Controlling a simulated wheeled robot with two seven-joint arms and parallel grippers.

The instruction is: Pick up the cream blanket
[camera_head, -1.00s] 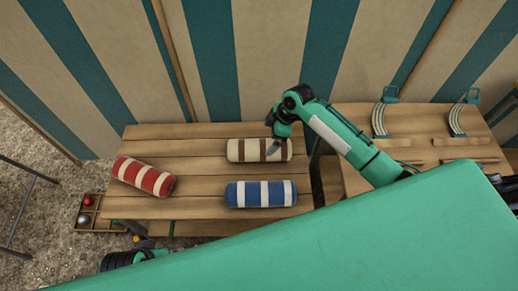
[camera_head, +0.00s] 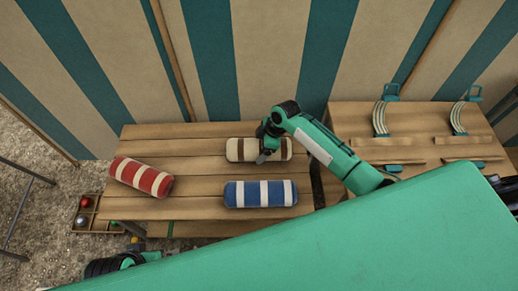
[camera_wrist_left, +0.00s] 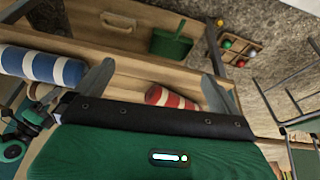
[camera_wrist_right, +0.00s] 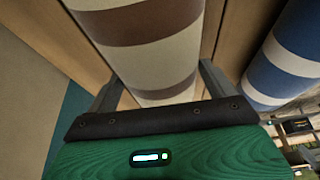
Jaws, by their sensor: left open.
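The cream blanket (camera_head: 243,150), a roll with brown bands, lies on the slatted wooden surface (camera_head: 200,190) in the head view. My right gripper (camera_head: 263,156) is down over its middle. In the right wrist view the cream blanket (camera_wrist_right: 150,50) runs between the fingers of my right gripper (camera_wrist_right: 162,70), one finger close along each side. I cannot tell whether they press on it. My left gripper (camera_wrist_left: 158,68) is open and empty in the left wrist view, apart from the blankets.
A blue and white roll (camera_head: 260,194) lies just in front of the cream one. A red and cream roll (camera_head: 141,177) lies at the left. A box of balls (camera_head: 85,213) is on the ground. A second wooden surface (camera_head: 410,120) with racks stands at the right. A striped wall (camera_head: 270,60) rises behind.

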